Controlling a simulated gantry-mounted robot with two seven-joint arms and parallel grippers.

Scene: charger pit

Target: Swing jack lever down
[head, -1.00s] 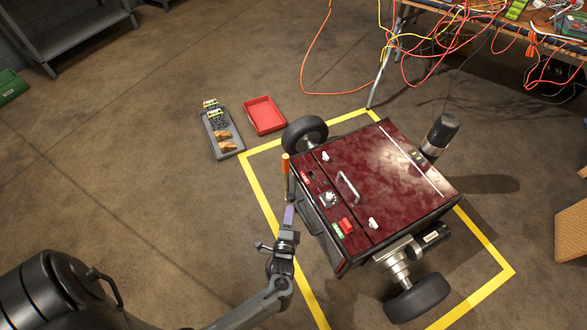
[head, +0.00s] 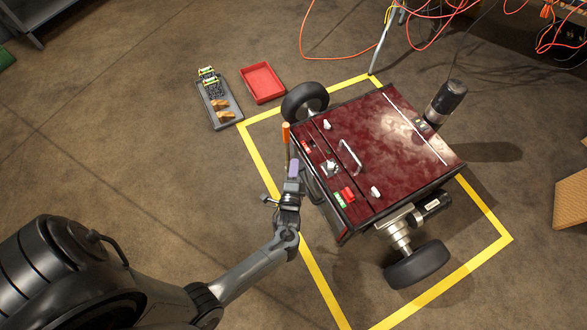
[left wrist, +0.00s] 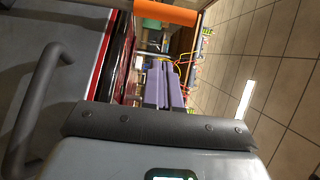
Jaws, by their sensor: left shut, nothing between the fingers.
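The jack lever (head: 286,134) has an orange grip and stands up at the left side of the dark red wheeled machine (head: 400,142). Its orange grip (left wrist: 166,12) crosses the top of the left wrist view, with a grey rod running left from it. My left gripper (head: 293,166) has purple fingers and is beside the machine's left side, just below the orange grip in the head view. The purple fingers (left wrist: 164,88) are shut together and empty in the left wrist view. Whether they touch the lever cannot be told. My right gripper is in neither view.
The machine stands inside a yellow floor outline (head: 262,170), with black wheels (head: 305,101) at its sides. Orange cables (head: 345,58) trail at the back. Floor on the left is clear.

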